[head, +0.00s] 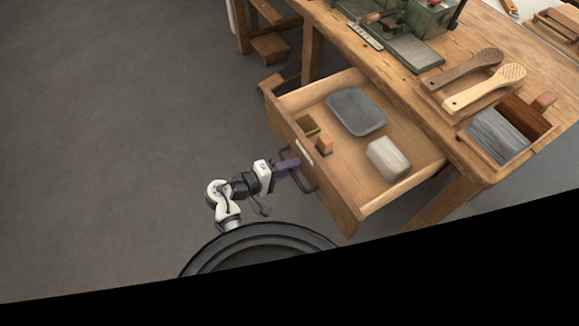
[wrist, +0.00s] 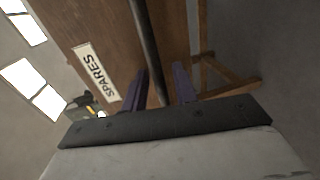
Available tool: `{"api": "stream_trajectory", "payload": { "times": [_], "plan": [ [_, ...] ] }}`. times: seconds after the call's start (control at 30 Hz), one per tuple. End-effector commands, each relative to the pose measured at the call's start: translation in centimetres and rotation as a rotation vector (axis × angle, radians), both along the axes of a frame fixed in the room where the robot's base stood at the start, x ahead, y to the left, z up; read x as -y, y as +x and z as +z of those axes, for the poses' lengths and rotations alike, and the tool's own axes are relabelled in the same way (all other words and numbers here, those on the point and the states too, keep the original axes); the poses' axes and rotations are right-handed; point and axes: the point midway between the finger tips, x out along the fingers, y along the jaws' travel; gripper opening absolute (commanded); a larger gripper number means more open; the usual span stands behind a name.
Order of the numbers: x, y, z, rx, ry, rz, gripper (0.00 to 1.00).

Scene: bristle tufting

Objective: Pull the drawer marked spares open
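The wooden drawer (head: 345,205) stands pulled well out of the workbench in the head view, its contents exposed. In the wrist view its front (wrist: 100,25) carries a white label reading SPARES (wrist: 97,73). A dark bar handle (head: 307,185) is fixed to the front; it also shows in the wrist view (wrist: 146,45). My gripper (head: 291,166) is at the handle. In the wrist view its purple fingers (wrist: 164,85) stand apart, with the bar running between them and a visible gap on the right finger's side.
The floor to the left is clear.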

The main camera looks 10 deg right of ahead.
Motion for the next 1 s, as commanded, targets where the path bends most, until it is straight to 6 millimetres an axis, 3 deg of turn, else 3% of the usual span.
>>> {"api": "stream_trajectory", "payload": {
  "times": [0.17, 0.33, 0.7, 1.0],
  "plan": [
    [-0.1, 0.0, 0.0, 0.000, 0.000, 0.000, 0.28],
    [-1.5, -0.4, 0.2, 0.001, 0.000, 0.003, 0.28],
    [-9.0, -3.1, 1.9, 0.003, 0.001, 0.004, 0.28],
    [-12.4, -4.5, 2.7, 0.001, 0.000, 0.001, 0.28]
  ]
}}
